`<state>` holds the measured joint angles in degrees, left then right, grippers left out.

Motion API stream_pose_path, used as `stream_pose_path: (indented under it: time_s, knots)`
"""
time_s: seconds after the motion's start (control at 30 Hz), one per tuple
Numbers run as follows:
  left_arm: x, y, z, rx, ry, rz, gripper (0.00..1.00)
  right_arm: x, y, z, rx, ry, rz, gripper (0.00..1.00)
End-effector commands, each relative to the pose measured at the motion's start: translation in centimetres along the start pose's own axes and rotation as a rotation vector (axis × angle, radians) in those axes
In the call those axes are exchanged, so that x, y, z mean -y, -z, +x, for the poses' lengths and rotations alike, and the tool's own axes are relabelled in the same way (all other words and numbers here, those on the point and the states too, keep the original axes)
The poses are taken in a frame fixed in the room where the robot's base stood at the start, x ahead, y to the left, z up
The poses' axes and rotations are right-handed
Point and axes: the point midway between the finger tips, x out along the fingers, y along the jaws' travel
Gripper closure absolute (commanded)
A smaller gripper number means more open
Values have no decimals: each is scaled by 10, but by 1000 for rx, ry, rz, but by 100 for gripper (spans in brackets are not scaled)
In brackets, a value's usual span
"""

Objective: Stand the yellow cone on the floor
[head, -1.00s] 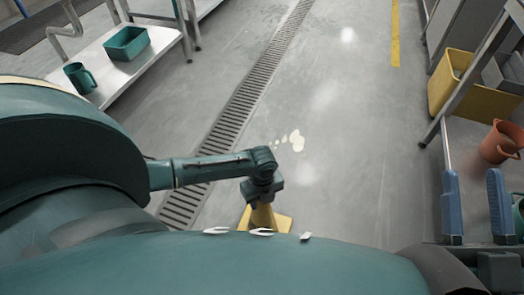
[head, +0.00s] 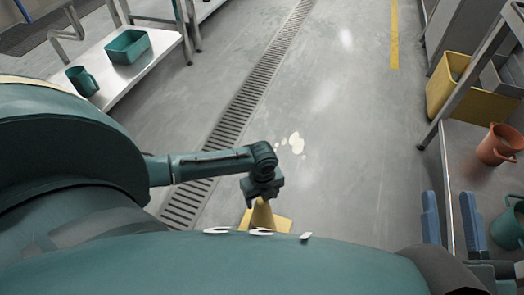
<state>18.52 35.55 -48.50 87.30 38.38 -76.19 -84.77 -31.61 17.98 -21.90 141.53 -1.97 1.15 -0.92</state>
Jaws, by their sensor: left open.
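The yellow cone (head: 262,216) appears upright on the grey floor, its square base (head: 284,224) spread beneath it. My own body's edge hides its near part. My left gripper (head: 262,196) is directly over the cone's top with its jaws open. The gripper hides the tip, and I cannot tell whether it touches the cone. My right gripper (head: 451,218) shows at the lower right as two blue upright fingers set well apart, with nothing visible between them.
A drain grate (head: 235,105) runs along the floor left of the cone. A bench (head: 150,70) at left holds a teal tub (head: 127,46) and mug (head: 82,81). At right stand a yellow bin (head: 470,101), an orange mug (head: 499,146) and a teal mug (head: 510,226). The central floor is open.

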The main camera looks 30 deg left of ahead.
Motion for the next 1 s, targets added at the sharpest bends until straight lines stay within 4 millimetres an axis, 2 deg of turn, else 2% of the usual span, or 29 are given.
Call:
stream_pose_path:
  time_s: [0.03, 0.1, 0.3, 0.4, 0.57, 1.0]
  knots:
    - [0, -1, -20, 1, 3, 0, 35, 1, 3, -1, 36, -6, 16, 64]
    - [0, -1, -36, 1, 2, 0, 35, 4, -3, -6, 85, -12, 38, 64]
    - [0, 0, -71, 0, 1, -1, 35, 0, -3, -6, 106, -20, -15, 64]
    - [0, 0, -81, 0, 0, -1, 35, -1, -4, -7, 111, -22, -32, 64]
    - [0, 0, -87, 0, 0, -1, 35, -1, -6, -8, 117, -23, -43, 64]
    - [0, 0, -86, 0, 0, -1, 35, -1, -7, -9, 118, -23, -44, 64]
